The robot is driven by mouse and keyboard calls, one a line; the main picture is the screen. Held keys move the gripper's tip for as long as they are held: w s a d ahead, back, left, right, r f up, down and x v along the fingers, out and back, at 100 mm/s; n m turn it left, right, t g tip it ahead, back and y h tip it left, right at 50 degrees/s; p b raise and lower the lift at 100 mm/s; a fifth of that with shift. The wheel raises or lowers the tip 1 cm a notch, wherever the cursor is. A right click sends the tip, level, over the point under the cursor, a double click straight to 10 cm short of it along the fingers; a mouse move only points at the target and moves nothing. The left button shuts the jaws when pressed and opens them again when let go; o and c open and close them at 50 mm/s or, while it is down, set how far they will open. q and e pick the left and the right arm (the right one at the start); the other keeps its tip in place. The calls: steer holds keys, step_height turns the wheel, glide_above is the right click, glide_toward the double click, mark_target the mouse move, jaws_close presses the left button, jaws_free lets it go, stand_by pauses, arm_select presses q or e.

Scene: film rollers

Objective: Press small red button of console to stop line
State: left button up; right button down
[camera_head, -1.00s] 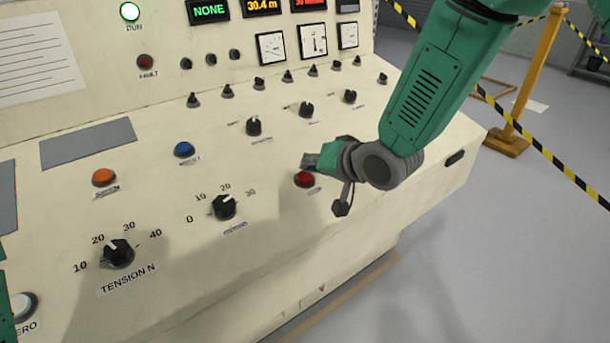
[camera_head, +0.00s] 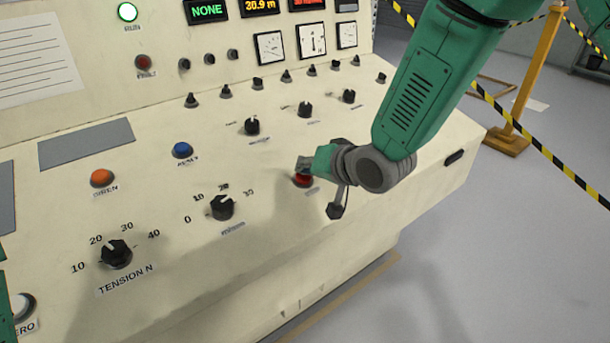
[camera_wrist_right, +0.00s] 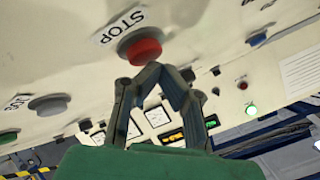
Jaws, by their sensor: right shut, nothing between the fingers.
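The small red button (camera_head: 303,181) is on the sloping panel of the cream console (camera_head: 180,240), and my gripper hides its upper part in the head view. In the wrist view the red button (camera_wrist_right: 140,50) sits beside a STOP label (camera_wrist_right: 122,24). My right gripper (camera_head: 304,163) is shut and empty, its fingertips right at the button; they overlap its edge in the wrist view (camera_wrist_right: 158,70). I cannot tell whether they touch it. My left gripper is not in view.
A blue button (camera_head: 182,150), an orange siren button (camera_head: 102,178) and several black knobs share the panel. The green run light (camera_head: 128,12) is lit, and a length display (camera_head: 260,6) glows above. A yellow post (camera_head: 530,80) with striped tape stands right, beyond clear floor.

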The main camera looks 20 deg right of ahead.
steer(key=shift+a+f, duration=0.2)
steer(key=shift+a, duration=0.15)
steer(key=shift+w+d+f, duration=0.1)
steer(key=shift+d+f, duration=0.05)
steer(key=shift+f, duration=0.15)
steer(key=shift+r, duration=0.1)
stand_by(0.4)
steer(key=shift+s+d+r+p, duration=0.15)
steer(key=shift+d+r+p, duration=0.05)
steer(key=shift+r+p, duration=0.2)
steer(key=shift+s+d+r+p, duration=0.1)
steer(key=shift+d+r+p, duration=0.05)
steer(key=shift+r+p, duration=0.2)
steer(key=shift+r, duration=0.15)
steer(key=r+p, duration=0.2)
steer(key=s+r+p, duration=0.1)
steer(key=r+p, duration=0.1)
steer(key=shift+d+r, duration=0.2)
steer(key=shift+r, duration=0.15)
stand_by(0.4)
